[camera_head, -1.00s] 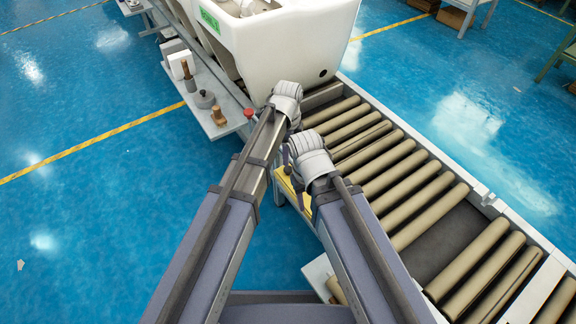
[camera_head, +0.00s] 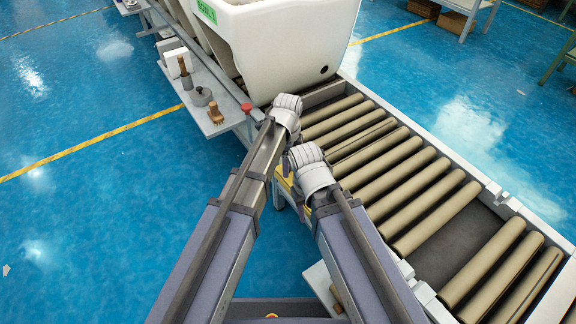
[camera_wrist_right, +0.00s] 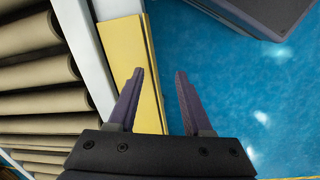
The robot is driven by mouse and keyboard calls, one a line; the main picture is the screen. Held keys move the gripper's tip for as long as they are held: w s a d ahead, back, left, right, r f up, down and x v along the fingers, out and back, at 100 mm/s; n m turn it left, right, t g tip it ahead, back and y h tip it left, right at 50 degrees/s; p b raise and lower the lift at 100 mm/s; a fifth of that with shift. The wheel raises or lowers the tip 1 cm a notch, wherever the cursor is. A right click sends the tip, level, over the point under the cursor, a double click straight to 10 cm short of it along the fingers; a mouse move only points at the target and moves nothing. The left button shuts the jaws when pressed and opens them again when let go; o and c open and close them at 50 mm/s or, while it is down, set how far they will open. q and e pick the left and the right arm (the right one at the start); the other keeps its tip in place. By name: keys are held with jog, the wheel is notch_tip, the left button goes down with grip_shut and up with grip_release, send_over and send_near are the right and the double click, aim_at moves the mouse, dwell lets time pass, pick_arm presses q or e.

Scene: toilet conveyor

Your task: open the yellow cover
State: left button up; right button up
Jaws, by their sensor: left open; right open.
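The yellow cover (camera_wrist_right: 125,55) is a flat, long panel beside the conveyor's white side rail in the right wrist view. It looks shut, though its far end is out of frame. In the head view only a small yellow part (camera_head: 285,181) shows, mostly behind my arms. My right gripper (camera_wrist_right: 160,73) is open and empty. Its left finger overlaps the cover in the picture and its right finger is over blue floor; I cannot tell whether it touches. My left gripper (camera_head: 285,108) is at its arm's end near the conveyor's side, its fingers hard to make out.
The roller conveyor (camera_head: 394,181) runs along the right. A large white toilet (camera_head: 290,45) stands on it ahead of my arms. A narrow side shelf (camera_head: 217,126) holds tools, near a red button (camera_head: 246,107). Blue floor (camera_head: 80,230) is clear at left.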

pick_arm(q)
jog(key=shift+c, duration=0.2)
grip_shut()
dwell(0.3)
dwell(0.8)
